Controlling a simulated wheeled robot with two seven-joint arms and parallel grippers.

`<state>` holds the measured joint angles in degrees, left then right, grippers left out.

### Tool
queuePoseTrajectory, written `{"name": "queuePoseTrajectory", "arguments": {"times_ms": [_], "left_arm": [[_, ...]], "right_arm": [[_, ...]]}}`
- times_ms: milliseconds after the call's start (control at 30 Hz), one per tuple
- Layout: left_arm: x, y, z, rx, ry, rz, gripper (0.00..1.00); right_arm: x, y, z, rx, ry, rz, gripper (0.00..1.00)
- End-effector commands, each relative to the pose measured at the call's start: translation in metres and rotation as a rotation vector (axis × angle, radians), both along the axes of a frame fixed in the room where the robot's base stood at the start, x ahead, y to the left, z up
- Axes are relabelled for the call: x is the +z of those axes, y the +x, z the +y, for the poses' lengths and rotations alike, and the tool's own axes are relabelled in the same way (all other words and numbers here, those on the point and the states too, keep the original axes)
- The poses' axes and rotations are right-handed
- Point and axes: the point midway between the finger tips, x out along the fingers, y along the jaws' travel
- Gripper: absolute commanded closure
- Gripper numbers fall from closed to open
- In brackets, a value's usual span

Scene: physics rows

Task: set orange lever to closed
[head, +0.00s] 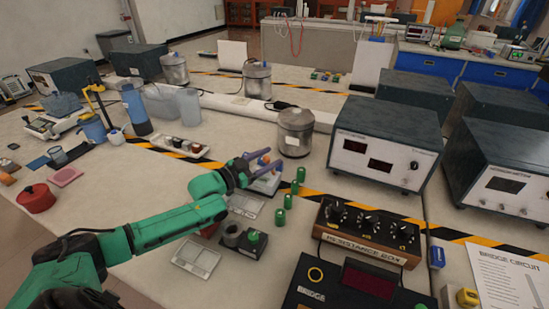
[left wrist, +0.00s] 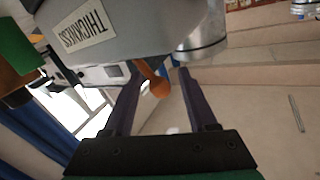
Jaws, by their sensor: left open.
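The orange lever (left wrist: 158,84) has a rounded tip and sticks out from a grey device labelled THICKNESS (left wrist: 120,28). In the left wrist view the lever lies between the tips of my left gripper (left wrist: 158,74), closer to the left finger. I cannot tell if a finger touches it. In the head view my left gripper (head: 264,162) is open above the small grey device (head: 266,184), and a bit of the orange lever (head: 264,160) shows between the fingers. The lever's base is partly hidden. My right gripper is out of view.
A metal canister (head: 295,133) stands just behind the gripper. Several green cylinders (head: 280,217) stand to its right. A resistance box (head: 366,232) and a power unit (head: 384,144) lie further right.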

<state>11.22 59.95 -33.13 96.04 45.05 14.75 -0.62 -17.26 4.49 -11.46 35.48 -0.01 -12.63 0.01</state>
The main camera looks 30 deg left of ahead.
Motion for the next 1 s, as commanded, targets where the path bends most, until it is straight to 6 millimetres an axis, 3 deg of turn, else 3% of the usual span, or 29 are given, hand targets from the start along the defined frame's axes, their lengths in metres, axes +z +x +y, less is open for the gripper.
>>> {"name": "queuePoseTrajectory", "arguments": {"times_ms": [200, 433, 467, 600, 1000], "left_arm": [[0.0, 0.021, -0.009, 0.001, 0.0, 0.0, 0.42], [0.0, 0.022, -0.01, 0.0, 0.0, 0.001, 0.42], [0.0, 0.022, -0.01, 0.0, 0.0, 0.001, 0.46], [0.0, 0.022, -0.01, 0.0, 0.0, 0.001, 0.99], [-0.001, 0.022, -0.01, 0.0, 0.001, 0.002, 1.0]], "right_arm": [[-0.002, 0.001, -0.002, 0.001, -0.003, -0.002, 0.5], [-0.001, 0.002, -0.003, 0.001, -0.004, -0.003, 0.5], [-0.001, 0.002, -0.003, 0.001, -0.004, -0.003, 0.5], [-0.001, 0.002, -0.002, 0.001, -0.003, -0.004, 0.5], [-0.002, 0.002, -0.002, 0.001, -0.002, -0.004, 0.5]]}}
